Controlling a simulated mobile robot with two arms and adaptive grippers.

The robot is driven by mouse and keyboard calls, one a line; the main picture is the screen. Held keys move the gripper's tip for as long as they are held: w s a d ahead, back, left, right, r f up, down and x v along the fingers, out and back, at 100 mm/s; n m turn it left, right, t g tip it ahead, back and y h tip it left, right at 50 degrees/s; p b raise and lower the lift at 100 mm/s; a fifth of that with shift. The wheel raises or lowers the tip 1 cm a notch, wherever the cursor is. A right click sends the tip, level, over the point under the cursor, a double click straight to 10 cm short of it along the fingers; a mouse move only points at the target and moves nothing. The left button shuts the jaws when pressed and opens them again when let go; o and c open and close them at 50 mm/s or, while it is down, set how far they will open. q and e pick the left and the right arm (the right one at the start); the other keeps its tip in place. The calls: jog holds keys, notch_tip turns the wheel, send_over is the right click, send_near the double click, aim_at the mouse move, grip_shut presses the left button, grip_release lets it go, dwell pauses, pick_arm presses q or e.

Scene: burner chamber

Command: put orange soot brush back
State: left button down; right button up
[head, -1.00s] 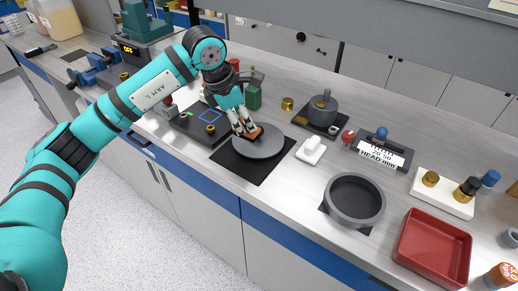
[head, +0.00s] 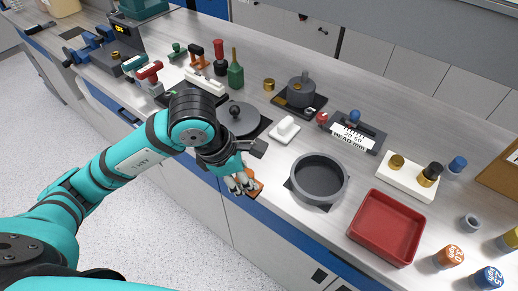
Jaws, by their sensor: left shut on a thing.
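My left gripper (head: 243,186) is shut on an orange block-like piece, the orange soot brush (head: 255,187) as far as I can tell. It is near the counter's front edge, left of the round dark pan. The fingers hide part of the brush. I cannot tell whether the brush touches the counter. My right gripper is not in view.
A grey round disc (head: 245,124) with a knob lies behind my wrist on a dark mat. The dark pan (head: 320,180), a white block (head: 284,130) and a red tray (head: 387,228) stand to the right. A green bottle (head: 236,72) stands behind the disc.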

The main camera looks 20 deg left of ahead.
pick_arm(q)
jog(key=w+p, duration=0.1)
jog(key=w, duration=0.2)
jog(key=w+p, duration=0.1)
jog(key=w, duration=0.3)
jog(key=w+a+f+p, duration=0.1)
jog(key=w, duration=0.3)
jog(key=shift+w+a, duration=0.1)
jog(key=shift+w, duration=0.1)
jog(key=shift+w+f, duration=0.1)
jog(key=shift+w, duration=0.05)
notch_tip(320, 180, down, 3)
jog(key=shift+p, duration=0.7)
jog(key=shift+f, duration=0.2)
jog(key=shift+f, duration=0.1)
jog(key=shift+f+b, duration=0.15)
jog(key=shift+b, duration=0.15)
jog(key=c, duration=1.3)
grip_release()
jog(key=o, duration=0.3)
